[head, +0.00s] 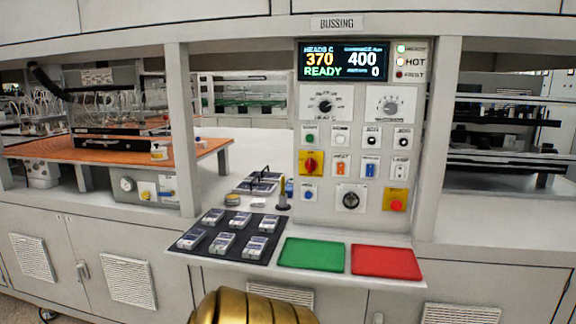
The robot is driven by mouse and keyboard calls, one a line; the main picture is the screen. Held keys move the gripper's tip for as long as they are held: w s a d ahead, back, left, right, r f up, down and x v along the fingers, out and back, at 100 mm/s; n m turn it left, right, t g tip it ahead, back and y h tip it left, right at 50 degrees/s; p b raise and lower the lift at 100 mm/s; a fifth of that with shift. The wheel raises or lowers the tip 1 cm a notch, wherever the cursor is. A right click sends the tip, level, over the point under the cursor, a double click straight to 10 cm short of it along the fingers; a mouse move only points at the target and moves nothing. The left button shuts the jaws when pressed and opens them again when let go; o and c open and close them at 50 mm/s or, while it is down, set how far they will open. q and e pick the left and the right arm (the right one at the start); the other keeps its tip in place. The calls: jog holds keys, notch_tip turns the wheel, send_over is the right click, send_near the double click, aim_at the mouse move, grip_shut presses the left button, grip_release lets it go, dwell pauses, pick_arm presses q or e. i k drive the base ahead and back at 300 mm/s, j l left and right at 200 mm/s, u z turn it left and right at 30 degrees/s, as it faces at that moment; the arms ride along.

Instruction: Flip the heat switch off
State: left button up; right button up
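The control panel (333,220) stands upright right of centre under a "BUSSING" sign. Its display (343,60) reads 370, READY, 400 and 0. A row of small rocker switches crosses the panel: an orange one (341,169), a blue one (371,169) and a pale one with a little orange (400,171). Their labels are too small to read surely, so I cannot tell for certain which is the heat switch, nor its position. An indicator marked HOT (401,62) sits right of the display. Neither gripper is in view.
Around the switches are a red rotary switch (310,163) on yellow, a black knob (351,200) and a red button (396,206). Below, a shelf holds a dark mat (188,245) with several small devices, a green pad (312,254) and a red pad (386,262).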

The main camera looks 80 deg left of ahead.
aim_at(340, 166)
jog(key=u, duration=2.3)
jog(key=i+j, duration=0.6)
jog(key=i, duration=0.2)
